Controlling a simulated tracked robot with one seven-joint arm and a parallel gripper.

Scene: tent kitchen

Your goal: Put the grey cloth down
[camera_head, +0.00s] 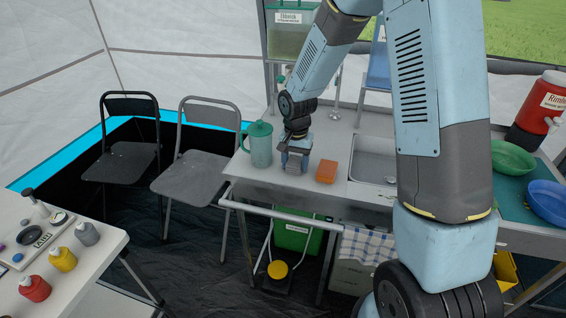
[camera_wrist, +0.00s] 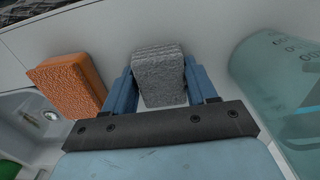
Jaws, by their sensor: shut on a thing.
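The grey cloth (camera_wrist: 160,76) is a folded, rough-textured block between my gripper's two blue fingers in the wrist view. My gripper (camera_head: 293,163) points down at the counter (camera_head: 262,178) and is shut on the cloth. In the head view the cloth (camera_head: 294,168) shows small and mostly covered by the fingers. It is low at the counter top, between the green jug and the orange sponge. I cannot tell whether its underside touches the counter.
A translucent green jug (camera_head: 260,145) stands close on the left of my gripper. An orange sponge (camera_head: 326,172) lies close on the right, with the sink (camera_head: 372,165) beyond it. A checked towel (camera_head: 366,250) hangs on the front rail. Bare counter shows along the front edge.

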